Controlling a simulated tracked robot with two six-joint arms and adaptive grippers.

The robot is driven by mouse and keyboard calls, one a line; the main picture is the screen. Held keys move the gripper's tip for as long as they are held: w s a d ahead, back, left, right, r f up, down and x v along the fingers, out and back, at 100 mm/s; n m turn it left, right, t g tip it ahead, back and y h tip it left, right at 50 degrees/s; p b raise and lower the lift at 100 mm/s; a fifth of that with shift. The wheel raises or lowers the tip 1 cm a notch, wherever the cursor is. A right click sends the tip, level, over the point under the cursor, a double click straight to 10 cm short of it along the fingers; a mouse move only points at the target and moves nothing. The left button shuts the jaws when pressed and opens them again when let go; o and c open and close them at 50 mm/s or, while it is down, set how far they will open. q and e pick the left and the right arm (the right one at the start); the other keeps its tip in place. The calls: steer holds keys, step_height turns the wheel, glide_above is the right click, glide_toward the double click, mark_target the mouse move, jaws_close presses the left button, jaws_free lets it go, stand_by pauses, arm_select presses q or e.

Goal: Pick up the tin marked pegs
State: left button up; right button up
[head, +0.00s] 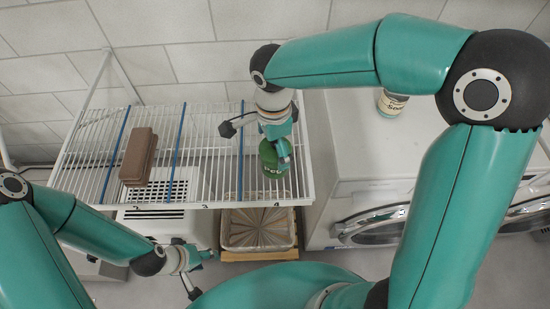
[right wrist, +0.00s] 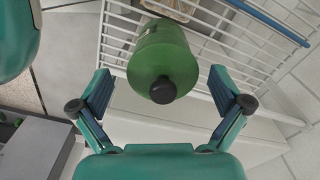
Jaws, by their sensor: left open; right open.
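A green tin (head: 268,156) with pale letters that look like "PE" stands on the white wire shelf (head: 213,115), near its right end. The rest of its label is hidden. In the right wrist view the green tin (right wrist: 163,55) shows a black knob on its lid. My right gripper (head: 284,152) is over the tin; in its wrist view the open fingers (right wrist: 160,80) lie on either side of it, with visible gaps. My left gripper (head: 206,266) is open and empty, low in front of the shelf.
A brown case (head: 138,157) lies on the shelf's left part, and blue strips divide the shelf. A jar with a partly hidden label (head: 391,104) stands on the white machine (head: 353,150) at right. A tray (head: 230,235) sits below the shelf. The shelf's middle is clear.

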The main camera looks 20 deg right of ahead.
steer(key=shift+w+d+f+p, duration=0.1)
steer(key=shift+d+f+p, duration=0.1)
steer(key=shift+f, duration=1.1)
steer(key=shift+w+d+f+p, duration=0.1)
steer(key=shift+f+p, duration=0.05)
steer(key=shift+f, duration=1.15)
steer(key=c, duration=1.2)
steer(key=shift+r, duration=0.2)
